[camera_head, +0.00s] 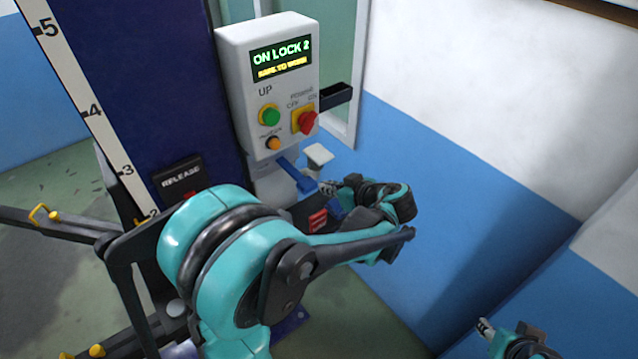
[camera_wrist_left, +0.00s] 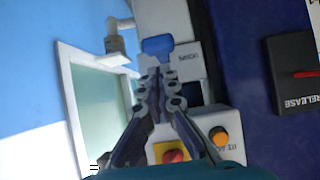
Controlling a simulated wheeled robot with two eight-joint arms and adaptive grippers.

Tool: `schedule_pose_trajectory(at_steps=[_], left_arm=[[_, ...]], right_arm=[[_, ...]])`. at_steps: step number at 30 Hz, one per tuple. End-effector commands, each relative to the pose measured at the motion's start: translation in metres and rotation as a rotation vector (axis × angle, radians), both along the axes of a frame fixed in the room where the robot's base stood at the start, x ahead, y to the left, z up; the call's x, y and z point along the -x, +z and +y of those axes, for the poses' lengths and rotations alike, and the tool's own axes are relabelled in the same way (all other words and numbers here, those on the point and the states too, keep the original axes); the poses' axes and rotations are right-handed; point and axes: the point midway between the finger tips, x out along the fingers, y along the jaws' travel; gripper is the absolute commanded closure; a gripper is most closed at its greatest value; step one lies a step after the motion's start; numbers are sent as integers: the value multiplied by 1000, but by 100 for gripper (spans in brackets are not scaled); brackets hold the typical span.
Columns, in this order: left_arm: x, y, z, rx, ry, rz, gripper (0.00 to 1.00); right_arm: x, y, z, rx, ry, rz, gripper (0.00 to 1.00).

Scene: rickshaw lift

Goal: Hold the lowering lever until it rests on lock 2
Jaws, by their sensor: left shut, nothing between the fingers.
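The control box (camera_head: 268,85) has a lit display (camera_head: 281,58) reading "ON LOCK 2" in green, with a smaller yellow line under it. The blue lowering lever (camera_head: 294,173) sticks out below the box, and its blue end (camera_wrist_left: 157,45) shows in the left wrist view. My left gripper (camera_head: 326,187) is shut and empty, its fingertips (camera_wrist_left: 154,70) right by the lever's end. I cannot tell whether they touch it. My right gripper (camera_head: 486,328) is at the lower right, far from the lever; its jaws are too small to read.
The box carries a green UP button (camera_head: 269,115), an orange button (camera_head: 273,143) and a red power knob (camera_head: 307,122). A RELEASE panel (camera_head: 177,174) is on the blue column (camera_head: 160,90), beside a numbered scale (camera_head: 92,108). Lift arms (camera_head: 60,224) spread at left. A blue-white wall is at right.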

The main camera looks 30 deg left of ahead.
Motion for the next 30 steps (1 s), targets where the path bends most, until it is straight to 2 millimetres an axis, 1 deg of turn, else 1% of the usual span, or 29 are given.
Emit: schedule_pose_trajectory(at_steps=[1, 3, 7, 30], left_arm=[[3, 6, -8, 0, -4, 0, 100], [5, 10, -14, 0, -2, 0, 100], [9, 15, -22, 0, -1, 0, 100], [10, 15, -23, -1, 0, 0, 100]], right_arm=[[0, 3, 0, 0, 0, 0, 60], [0, 4, 0, 0, 0, 0, 60], [0, 5, 0, 0, 0, 0, 60], [0, 5, 0, 0, 0, 0, 60]])
